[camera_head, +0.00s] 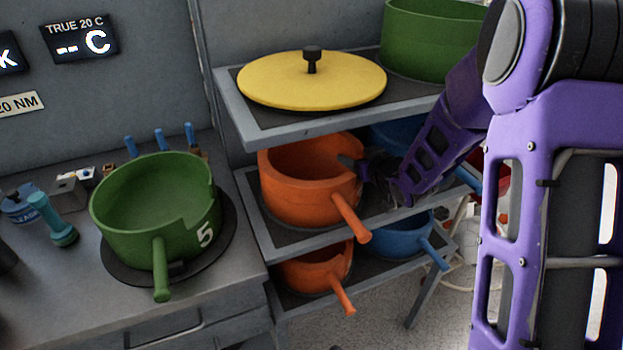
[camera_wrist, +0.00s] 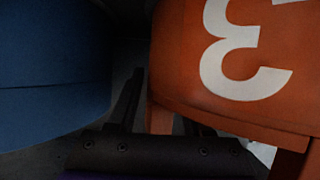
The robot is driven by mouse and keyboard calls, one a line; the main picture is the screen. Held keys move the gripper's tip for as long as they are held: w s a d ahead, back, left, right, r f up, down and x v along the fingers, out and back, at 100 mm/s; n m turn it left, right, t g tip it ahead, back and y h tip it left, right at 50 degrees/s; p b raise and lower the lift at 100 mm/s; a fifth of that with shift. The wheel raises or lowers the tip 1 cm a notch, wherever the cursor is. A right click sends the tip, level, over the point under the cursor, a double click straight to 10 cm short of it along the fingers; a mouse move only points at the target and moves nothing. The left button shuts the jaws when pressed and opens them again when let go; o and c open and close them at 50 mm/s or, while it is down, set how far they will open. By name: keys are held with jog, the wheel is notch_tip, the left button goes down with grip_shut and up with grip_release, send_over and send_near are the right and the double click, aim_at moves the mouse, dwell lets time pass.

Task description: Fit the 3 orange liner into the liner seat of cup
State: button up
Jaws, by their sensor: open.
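The larger orange liner (camera_head: 300,205), an open pot with a handle toward the front, stands on the middle shelf. In the wrist view, an orange wall (camera_wrist: 190,75) with a white 3 fills the right side. My gripper (camera_head: 355,165) is open at the liner's right rim, with a dark finger reaching over the rim. In the wrist view, one dark finger shows left of the orange wall; the other is mostly hidden. I cannot tell whether the fingers touch the wall. A green pot (camera_head: 160,235) marked 5, possibly the cup, sits on the left bench. I see no clear liner seat.
A smaller orange pot (camera_head: 310,270) and a blue pot (camera_head: 400,238) are on the lower shelf. Another blue pot (camera_head: 395,133) stands close behind my gripper. A yellow lid (camera_head: 300,88) and green pot (camera_head: 425,45) are on the top shelf overhead.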

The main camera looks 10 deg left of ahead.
grip_shut()
jog(key=shift+s+f, duration=0.1)
jog(key=shift+f, duration=0.05)
dwell(1.0)
